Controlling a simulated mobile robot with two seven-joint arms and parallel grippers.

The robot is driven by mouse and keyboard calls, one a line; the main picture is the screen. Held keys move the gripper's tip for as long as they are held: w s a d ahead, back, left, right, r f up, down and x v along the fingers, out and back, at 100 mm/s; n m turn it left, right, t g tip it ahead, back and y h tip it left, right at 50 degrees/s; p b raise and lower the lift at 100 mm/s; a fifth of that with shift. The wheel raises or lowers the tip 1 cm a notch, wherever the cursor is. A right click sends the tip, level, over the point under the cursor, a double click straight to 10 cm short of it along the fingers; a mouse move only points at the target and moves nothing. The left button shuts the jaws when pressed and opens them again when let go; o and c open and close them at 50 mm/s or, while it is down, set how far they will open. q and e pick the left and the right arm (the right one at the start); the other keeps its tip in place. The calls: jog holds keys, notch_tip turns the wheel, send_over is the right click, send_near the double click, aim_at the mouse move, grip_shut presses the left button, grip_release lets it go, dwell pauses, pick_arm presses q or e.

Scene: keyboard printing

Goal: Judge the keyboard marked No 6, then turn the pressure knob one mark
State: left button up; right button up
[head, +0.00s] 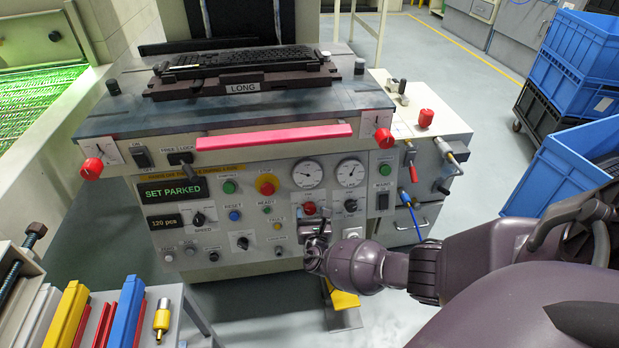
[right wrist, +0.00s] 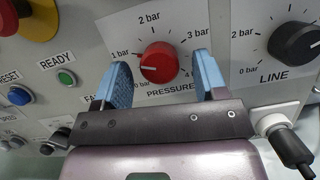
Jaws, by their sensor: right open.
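The red pressure knob (right wrist: 158,62) sits on the panel in the right wrist view, its white line pointing left, near the 1 bar mark. It also shows in the head view (head: 309,208). My right gripper (head: 315,242) is open, with one blue fingertip on each side of the knob. I cannot tell whether the fingers touch it. A black keyboard (head: 245,59) lies on a dark fixture labelled LONG (head: 242,87) on top of the machine. No number is readable on it. My left gripper is not in view.
The black LINE knob (right wrist: 295,42) and a pale fitting with a black plug (right wrist: 275,125) are right of the fingers. The READY button (right wrist: 66,78) is left. The display reads SET PARKED (head: 173,190). Blue crates (head: 585,160) stand at the right.

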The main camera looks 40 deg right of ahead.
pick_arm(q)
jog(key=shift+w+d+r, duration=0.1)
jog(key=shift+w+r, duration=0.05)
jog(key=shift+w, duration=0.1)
pick_arm(e)
jog(key=c, duration=0.9)
jog(key=shift+c, duration=0.2)
jog(key=shift+f+m, duration=0.1)
jog(key=shift+m, duration=0.3)
jog(key=shift+m+g+h+b, duration=0.3)
jog(key=shift+m+b, duration=0.1)
jog(key=shift+m, duration=0.4)
jog(key=m, duration=0.2)
jog(key=shift+m+g+h+b, duration=0.3)
jog(key=shift+g, duration=0.1)
jog(key=shift+m, duration=0.4)
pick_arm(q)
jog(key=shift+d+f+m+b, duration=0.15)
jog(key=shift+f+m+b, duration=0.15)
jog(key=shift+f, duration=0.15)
pick_arm(e)
jog(key=shift+w+a+m+g+h, duration=0.1)
jog(key=shift+m+g+h, duration=0.25)
jog(key=shift+m, duration=0.75)
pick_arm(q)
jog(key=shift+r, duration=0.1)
